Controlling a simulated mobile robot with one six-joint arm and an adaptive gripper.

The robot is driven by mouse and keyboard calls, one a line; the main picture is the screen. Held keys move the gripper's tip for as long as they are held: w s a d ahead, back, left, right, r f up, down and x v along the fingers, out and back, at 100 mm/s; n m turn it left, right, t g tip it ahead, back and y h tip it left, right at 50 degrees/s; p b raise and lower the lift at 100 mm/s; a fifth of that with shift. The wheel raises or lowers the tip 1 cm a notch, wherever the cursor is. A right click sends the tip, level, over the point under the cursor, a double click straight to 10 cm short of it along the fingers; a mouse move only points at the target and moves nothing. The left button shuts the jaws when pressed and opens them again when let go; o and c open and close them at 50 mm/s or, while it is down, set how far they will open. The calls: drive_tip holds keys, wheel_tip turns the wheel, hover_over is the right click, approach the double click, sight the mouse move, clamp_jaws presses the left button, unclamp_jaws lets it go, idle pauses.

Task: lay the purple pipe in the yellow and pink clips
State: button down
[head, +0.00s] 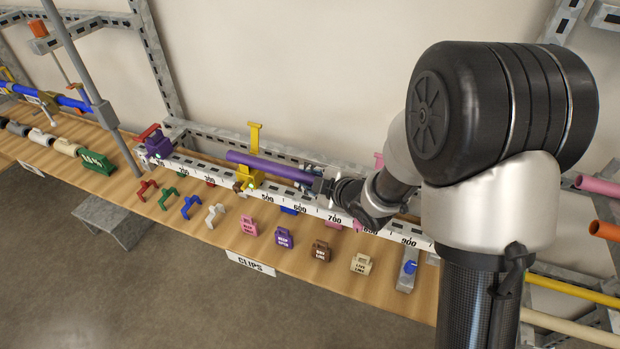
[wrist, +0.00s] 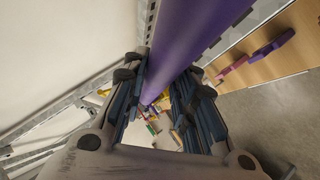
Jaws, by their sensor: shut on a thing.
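The purple pipe (head: 272,166) runs along the ruled rail in the head view. My gripper (head: 322,184) is shut on the pipe near its right visible part. In the wrist view the pipe (wrist: 185,45) passes between the two fingers (wrist: 160,100). The yellow clip (head: 249,179) is under the pipe, left of my gripper, with its yellow upright part (head: 254,136) standing behind. I cannot tell whether the pipe is seated in it or just above. A pink part (head: 378,160), likely of the pink clip, shows behind my arm; the rest is mostly hidden.
The metal rail (head: 318,206) carries numbered marks. A purple block clamp (head: 158,146) with a red handle stands at its left end. Spare clips and labelled tags, such as the pink tag (head: 249,226), line the wooden bench (head: 300,262) in front. Metal frame bars stand behind.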

drive_tip(key=c, duration=1.2)
unclamp_jaws()
drive_tip(key=s+d+r+m+h, duration=0.45)
drive_tip(key=s+d+r, duration=0.25)
drive_tip(key=d, duration=0.2)
drive_tip(key=s+d+r+m+h, duration=0.3)
drive_tip(key=s+d+r+m, duration=0.3)
drive_tip(key=d, duration=0.3)
drive_tip(key=s+m+g, duration=0.1)
drive_tip(key=s+m, duration=0.1)
drive_tip(key=s, duration=0.4)
drive_tip(key=s+a+r+m+g, duration=0.1)
drive_tip(key=s+m+g, duration=0.1)
drive_tip(key=s, duration=0.5)
drive_tip(key=s+a+m+g, duration=0.1)
drive_tip(key=s+m+g, duration=0.1)
drive_tip(key=s, duration=0.4)
drive_tip(key=shift+s+a+r+m+y, duration=0.25)
drive_tip(key=shift+m+y, duration=0.1)
drive_tip(key=shift+m, duration=0.4)
drive_tip(key=shift+d, duration=0.1)
